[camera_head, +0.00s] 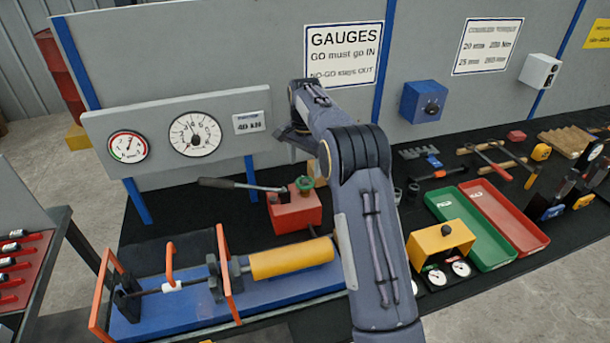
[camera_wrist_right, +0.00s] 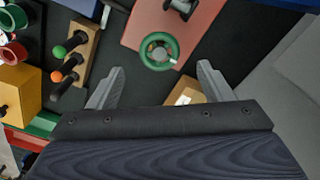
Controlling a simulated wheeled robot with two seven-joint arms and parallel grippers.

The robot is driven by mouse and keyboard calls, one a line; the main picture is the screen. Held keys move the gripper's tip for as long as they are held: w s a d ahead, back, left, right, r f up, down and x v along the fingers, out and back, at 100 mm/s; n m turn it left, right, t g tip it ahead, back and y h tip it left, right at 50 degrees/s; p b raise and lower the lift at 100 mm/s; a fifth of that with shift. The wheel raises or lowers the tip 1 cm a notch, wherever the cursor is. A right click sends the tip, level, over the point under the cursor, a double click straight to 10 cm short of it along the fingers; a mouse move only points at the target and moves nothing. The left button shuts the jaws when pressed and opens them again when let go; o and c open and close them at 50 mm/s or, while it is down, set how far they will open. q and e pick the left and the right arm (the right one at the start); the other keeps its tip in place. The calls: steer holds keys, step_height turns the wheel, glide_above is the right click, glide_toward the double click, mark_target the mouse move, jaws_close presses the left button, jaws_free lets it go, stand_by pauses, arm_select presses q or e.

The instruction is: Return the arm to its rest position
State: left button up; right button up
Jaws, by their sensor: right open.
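My right arm (camera_head: 370,220) reaches up across the middle of the head view, over the bench. Its gripper (camera_wrist_right: 160,82) shows in the wrist view with two grey fingers spread wide and nothing between them. In the head view the gripper (camera_head: 290,135) is partly hidden by the wrist, in front of the gauge board. Below it is a red pump block (camera_head: 294,211) with a green knob (camera_head: 304,184). The knob also shows in the wrist view (camera_wrist_right: 159,51), ahead of the fingers and apart from them. My left gripper is not in view.
A gauge panel (camera_head: 100,128) and a GAUGES sign (camera_head: 343,72) stand behind the arm. A yellow cylinder (camera_head: 290,259) lies on a blue base at the front left. A yellow block (camera_head: 440,243), a green tray (camera_head: 462,235) and a red tray (camera_head: 510,228) are to the right.

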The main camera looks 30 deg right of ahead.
steer(key=shift+r, duration=1.05)
steer(key=s+a+r+n+t+y+b, duration=0.1)
steer(key=s+a+r+n+t+y, duration=0.2)
steer(key=s, duration=0.7)
steer(key=s+a+r+n+b, duration=0.1)
steer(key=s+a+r+n, duration=0.3)
steer(key=s, duration=0.6)
steer(key=s+a+f+n+t, duration=0.1)
steer(key=s+a+f+n, duration=0.1)
steer(key=s, duration=0.4)
steer(key=s+a+f+n, duration=0.1)
steer(key=s+a+f, duration=0.2)
steer(key=s+a, duration=0.2)
steer(key=s+a+f+n+t+b, duration=0.1)
steer(key=s+a+f+n, duration=0.1)
steer(key=s, duration=0.4)
steer(key=shift+s+a+f+n+t+y, duration=0.3)
steer(key=shift+s+a+y, duration=0.1)
steer(key=shift+a, duration=0.3)
